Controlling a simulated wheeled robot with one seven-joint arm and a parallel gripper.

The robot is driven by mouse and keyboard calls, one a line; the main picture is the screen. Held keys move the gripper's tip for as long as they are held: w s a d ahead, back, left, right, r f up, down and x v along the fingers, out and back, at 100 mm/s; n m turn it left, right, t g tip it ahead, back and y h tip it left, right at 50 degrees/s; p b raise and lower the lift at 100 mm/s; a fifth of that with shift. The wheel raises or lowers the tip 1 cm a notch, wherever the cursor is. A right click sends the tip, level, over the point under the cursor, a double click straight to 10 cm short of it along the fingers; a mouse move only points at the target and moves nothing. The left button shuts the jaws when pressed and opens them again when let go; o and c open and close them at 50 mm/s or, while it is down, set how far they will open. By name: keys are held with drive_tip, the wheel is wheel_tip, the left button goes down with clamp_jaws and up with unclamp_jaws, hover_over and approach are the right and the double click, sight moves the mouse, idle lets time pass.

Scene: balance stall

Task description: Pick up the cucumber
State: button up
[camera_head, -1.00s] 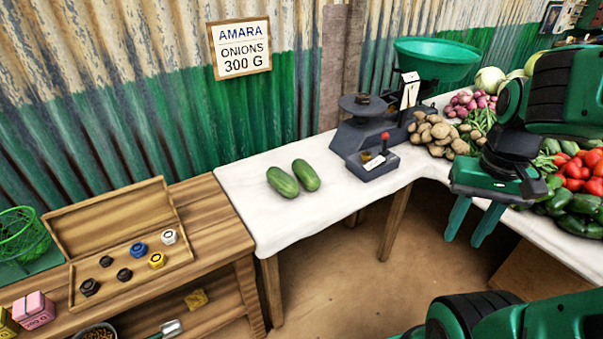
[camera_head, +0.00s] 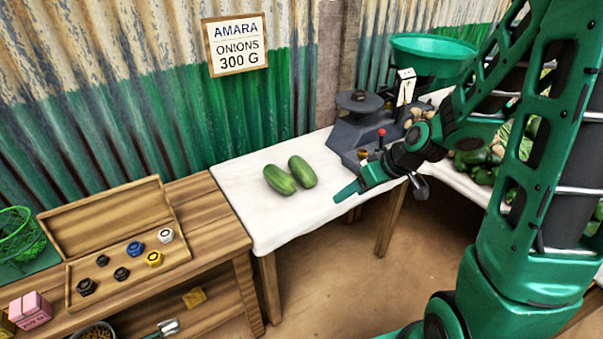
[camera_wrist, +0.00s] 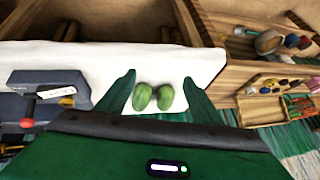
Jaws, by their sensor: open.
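Two green cucumbers lie side by side on the white cloth of the table (camera_head: 240,200). In the head view the left cucumber (camera_head: 279,180) lies a little nearer than the right cucumber (camera_head: 302,171). In the wrist view both cucumbers, one (camera_wrist: 142,97) and the other (camera_wrist: 165,96), show beyond and between my fingers. My gripper (camera_head: 345,193) is to the right of the cucumbers over the table's front edge, with its fingers pointing left toward them. It also shows in the wrist view (camera_wrist: 158,80), open and empty, apart from the cucumbers.
A wooden weight box (camera_head: 128,262) sits on the bench at left. Piled produce lies at right, partly hidden by my arm. The cloth around the cucumbers is clear.

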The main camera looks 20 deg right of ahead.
drive_tip(key=w+a+f+t+y, duration=0.2)
drive_tip(key=w+a+f+t, duration=0.15)
drive_tip(key=w+a, duration=0.4)
drive_tip(key=m+t+h, duration=0.1)
drive_tip(key=m+t, duration=0.1)
drive_tip(key=t, duration=0.2)
approach(305, 173)
drive_tip(key=shift+w+f, duration=0.55)
drive_tip(key=shift+f, duration=0.05)
drive_tip(key=shift+w+d+f+m+h, duration=0.3)
drive_tip(key=shift+h, duration=0.1)
drive_tip(key=shift+x, duration=5.25)
drive_tip(key=shift+a+r, duration=0.1)
drive_tip(key=shift+r, duration=0.05)
drive_tip(key=c, duration=1)
drive_tip(key=shift+r, duration=0.1)
